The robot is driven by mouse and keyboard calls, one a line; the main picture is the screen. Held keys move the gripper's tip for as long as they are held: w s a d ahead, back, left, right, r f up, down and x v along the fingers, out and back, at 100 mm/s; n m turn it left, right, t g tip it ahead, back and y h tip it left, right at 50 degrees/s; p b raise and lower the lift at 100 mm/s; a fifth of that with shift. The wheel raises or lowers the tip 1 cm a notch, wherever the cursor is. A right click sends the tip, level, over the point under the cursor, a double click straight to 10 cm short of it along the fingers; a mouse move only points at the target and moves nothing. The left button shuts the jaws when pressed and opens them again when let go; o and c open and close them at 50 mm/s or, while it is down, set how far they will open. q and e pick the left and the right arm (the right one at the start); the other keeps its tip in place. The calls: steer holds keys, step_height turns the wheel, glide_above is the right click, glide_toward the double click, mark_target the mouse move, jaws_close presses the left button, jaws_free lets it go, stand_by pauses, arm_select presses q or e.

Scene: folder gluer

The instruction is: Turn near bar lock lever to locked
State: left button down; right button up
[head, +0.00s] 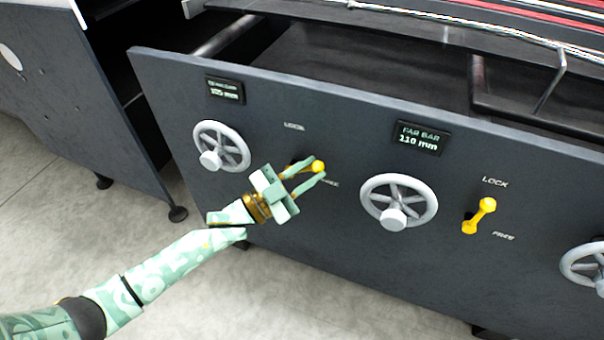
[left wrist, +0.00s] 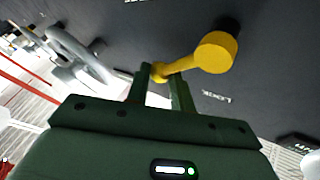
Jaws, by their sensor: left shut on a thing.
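The near bar lock lever (head: 318,166) is yellow and sits on the dark machine panel, between a LOCK label (head: 294,126) above it and a partly covered FREE label (head: 330,183) below right. My left gripper (head: 312,174) reaches it from the lower left and is shut on the lever's arm end. In the left wrist view, the lever (left wrist: 214,53) shows its large round hub beyond the fingers, and its small end is between the fingertips (left wrist: 160,80). The fingers hide part of the lever in the head view. My right gripper is not in view.
A grey handwheel (head: 221,146) is left of the lever, and the far bar handwheel (head: 398,202) is to the right. Another yellow lever (head: 479,216) stands farther right. Displays read 105 mm (head: 225,90) and FAR BAR 110 mm (head: 420,138). The floor before the panel is clear.

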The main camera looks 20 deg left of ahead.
arm_select(q)
steer(key=a+n+t+y, duration=0.1)
steer(key=n+t+y, duration=0.2)
steer(key=n, duration=0.2)
steer(key=a+r+n+t+y, duration=0.1)
steer(key=a+n+t+y, duration=0.1)
steer(key=n, duration=0.4)
steer(key=a+r+n+t+y, duration=0.1)
steer(key=n+t+y, duration=0.2)
steer(key=n, duration=0.3)
steer(key=shift+a+r+t+y, duration=0.1)
steer(key=shift+a+t+y, duration=0.25)
steer(key=shift+t, duration=0.25)
steer(key=shift+a+n+y, duration=0.2)
steer(key=shift+n+y, duration=0.2)
steer(key=shift+y, duration=0.05)
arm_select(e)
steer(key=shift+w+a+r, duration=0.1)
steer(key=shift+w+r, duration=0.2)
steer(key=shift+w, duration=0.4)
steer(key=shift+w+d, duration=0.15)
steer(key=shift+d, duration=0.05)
arm_select(q)
steer(key=c, duration=1.2)
jaws_free()
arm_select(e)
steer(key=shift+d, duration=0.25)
